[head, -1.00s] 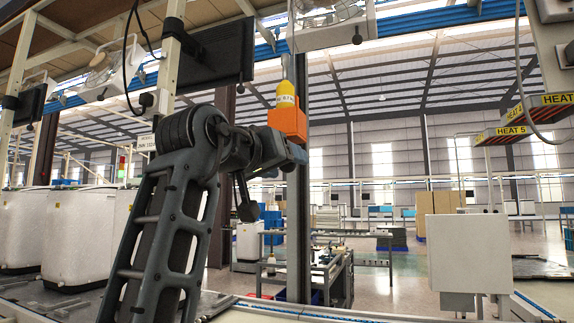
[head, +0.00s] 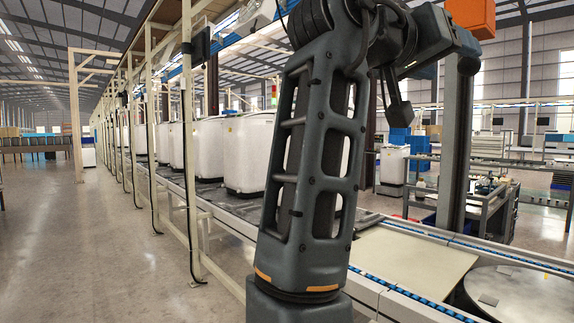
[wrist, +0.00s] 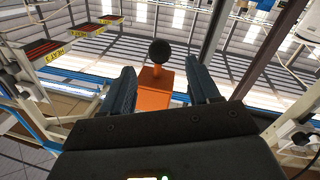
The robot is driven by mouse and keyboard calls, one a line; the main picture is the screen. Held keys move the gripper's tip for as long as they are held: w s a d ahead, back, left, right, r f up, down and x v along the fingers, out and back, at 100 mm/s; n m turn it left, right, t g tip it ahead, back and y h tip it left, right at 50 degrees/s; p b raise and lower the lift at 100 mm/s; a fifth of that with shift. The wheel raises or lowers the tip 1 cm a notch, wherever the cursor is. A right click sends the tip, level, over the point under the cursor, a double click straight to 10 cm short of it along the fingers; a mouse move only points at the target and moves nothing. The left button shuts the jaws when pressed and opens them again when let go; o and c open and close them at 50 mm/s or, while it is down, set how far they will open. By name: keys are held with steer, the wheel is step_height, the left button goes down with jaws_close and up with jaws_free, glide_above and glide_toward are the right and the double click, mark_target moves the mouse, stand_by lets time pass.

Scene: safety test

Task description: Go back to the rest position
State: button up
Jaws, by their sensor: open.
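My gripper (wrist: 161,80) shows in the wrist view with its two dark fingers apart, one on each side of the picture's middle. An orange box (wrist: 154,92) shows in the gap between the fingers, and a dark round knob (wrist: 160,51) stands above it. I cannot tell whether the fingers touch the box. In the head view my arm rises in the middle and bends right at the top. The orange box (head: 472,16) is at the upper right there, cut by the top edge, close to the arm's end. The fingers are not clear in that view.
A conveyor line (head: 425,250) runs beside my arm, with several white tubs (head: 248,150) on it. A dark post (head: 455,150) stands below the orange box. A grey workbench (head: 480,205) is at the right. The floor (head: 110,230) at the left is clear.

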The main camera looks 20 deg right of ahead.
steer(key=w+a+f+n+t+y+p, duration=0.15)
steer(key=w+f+n+t, duration=0.3)
steer(key=f, duration=0.45)
steer(key=w+a+f+n+t+p, duration=0.1)
steer(key=w+a+f+n+t, duration=0.15)
steer(key=f+n+t, duration=0.5)
steer(key=s+a+f+n+t+y+p, duration=0.1)
steer(key=s+f+n+y, duration=0.15)
steer(key=f, duration=0.35)
steer(key=s+a+f+n+t+y, duration=0.1)
steer(key=s+f+y, duration=0.15)
steer(key=f, duration=0.45)
steer(key=s+a+f+n+y+p, duration=0.1)
steer(key=a+f+n+y, duration=0.1)
steer(key=f+y, duration=0.3)
steer(key=s+a+f+y+p, duration=0.1)
steer(key=s+a+f+y, duration=0.1)
steer(key=s+f, duration=0.45)
steer(key=s+a+f+y+p, duration=0.1)
steer(key=s+a+f+y, duration=0.2)
steer(key=s, duration=0.7)
steer(key=s+a+r+m+g+p, duration=0.1)
steer(key=s+m, duration=0.1)
steer(key=s, duration=0.8)
steer(key=s+r+m+g+y+p, duration=0.1)
steer(key=s+m, duration=0.2)
steer(key=s, duration=0.7)
steer(key=shift+a+g, duration=0.3)
steer(key=shift+a, duration=0.05)
